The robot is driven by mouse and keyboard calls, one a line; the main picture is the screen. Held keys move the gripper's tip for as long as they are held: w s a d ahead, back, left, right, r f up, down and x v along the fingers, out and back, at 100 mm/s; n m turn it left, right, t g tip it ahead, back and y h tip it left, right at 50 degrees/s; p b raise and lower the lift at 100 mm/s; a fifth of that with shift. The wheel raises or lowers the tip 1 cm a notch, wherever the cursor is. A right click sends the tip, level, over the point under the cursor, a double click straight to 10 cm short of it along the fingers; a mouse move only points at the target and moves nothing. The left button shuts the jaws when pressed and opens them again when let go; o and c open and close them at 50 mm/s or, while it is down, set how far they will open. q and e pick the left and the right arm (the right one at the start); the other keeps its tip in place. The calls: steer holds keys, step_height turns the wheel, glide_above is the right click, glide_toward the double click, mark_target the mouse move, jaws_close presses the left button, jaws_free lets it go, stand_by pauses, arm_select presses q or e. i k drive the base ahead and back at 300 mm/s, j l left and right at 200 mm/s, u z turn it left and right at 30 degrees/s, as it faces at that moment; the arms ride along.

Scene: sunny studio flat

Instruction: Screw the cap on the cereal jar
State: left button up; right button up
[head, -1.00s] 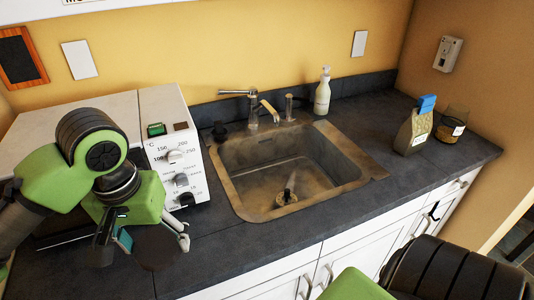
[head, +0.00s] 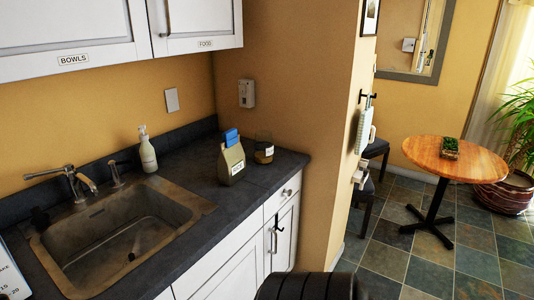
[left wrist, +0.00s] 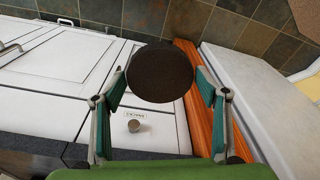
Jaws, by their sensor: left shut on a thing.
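An open-topped glass jar (head: 263,151) with a pale label and some brownish contents stands upright near the right end of the dark counter in the head view. I take it to be the cereal jar. My left gripper (left wrist: 161,82) is shut on a flat, round, dark brown cap (left wrist: 161,72) in the left wrist view, with one finger on each side of its rim. The cap is over the floor side of white drawers in that picture. Neither the left gripper nor the cap shows in the head view. My right gripper is out of view.
A bag with a blue clip (head: 231,160) stands just left of the jar. A soap bottle (head: 147,149) and a sink (head: 125,229) are further left. The counter (head: 191,168) is clear in front of the bag. A round table (head: 470,158) stands across the tiled floor.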

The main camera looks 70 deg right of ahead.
mark_target(263, 141)
steer(key=z, duration=0.6)
steer(key=l+z, duration=0.3)
steer(key=l, duration=0.2)
steer(key=l+z, duration=0.3)
steer(key=l, duration=0.2)
steer(key=i+l+z, duration=0.15)
steer(key=l+z, duration=0.15)
steer(key=l, duration=0.2)
steer(key=i+l+z, duration=0.25)
steer(key=l, duration=0.2)
steer(key=i+l, duration=0.1)
steer(key=l, duration=0.35)
steer(key=i+l, duration=0.1)
steer(key=l, duration=0.4)
